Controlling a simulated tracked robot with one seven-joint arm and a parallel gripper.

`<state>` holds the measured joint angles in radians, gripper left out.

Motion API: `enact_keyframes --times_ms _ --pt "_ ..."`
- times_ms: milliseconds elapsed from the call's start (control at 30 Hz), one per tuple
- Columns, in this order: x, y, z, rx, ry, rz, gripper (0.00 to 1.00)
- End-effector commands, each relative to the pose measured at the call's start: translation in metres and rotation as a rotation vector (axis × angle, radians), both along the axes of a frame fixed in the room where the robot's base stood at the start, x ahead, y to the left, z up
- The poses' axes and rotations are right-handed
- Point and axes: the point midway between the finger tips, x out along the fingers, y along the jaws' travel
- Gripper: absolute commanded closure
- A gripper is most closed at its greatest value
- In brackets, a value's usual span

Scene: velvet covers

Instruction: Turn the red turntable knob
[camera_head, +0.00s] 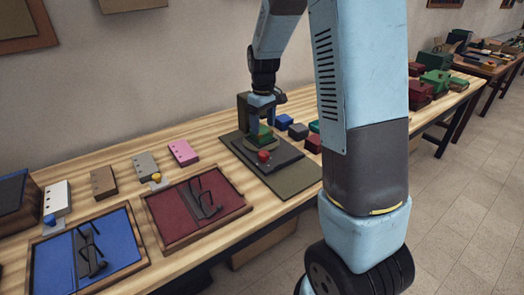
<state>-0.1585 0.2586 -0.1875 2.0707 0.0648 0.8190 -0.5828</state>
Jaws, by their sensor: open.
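The red knob (263,156) is small and round and sits at the front of a dark device (285,157) on a grey-green mat (292,181). A green block-like part (260,137) shows just behind the knob. My gripper (262,118) points down from the blue arm, above the green part and behind the knob. It is open, though its fingertips are small and dark against the device. I cannot tell whether they touch anything. The turntable is partly hidden by my gripper.
Left on the wooden table are a red tray (165,213) and a blue tray (124,225), each holding dark frames. Small pink (183,152), grey and brown blocks stand behind them. Several coloured blocks lie right of the device, partly behind my arm. The wall is close behind.

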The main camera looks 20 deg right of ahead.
Motion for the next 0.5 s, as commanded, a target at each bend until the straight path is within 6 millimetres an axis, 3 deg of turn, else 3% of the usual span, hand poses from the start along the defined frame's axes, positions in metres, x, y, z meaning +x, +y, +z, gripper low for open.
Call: enact_keyframes --times_ms 500 --pt "-0.001 -0.001 -0.089 -0.001 0.002 -0.001 0.31"
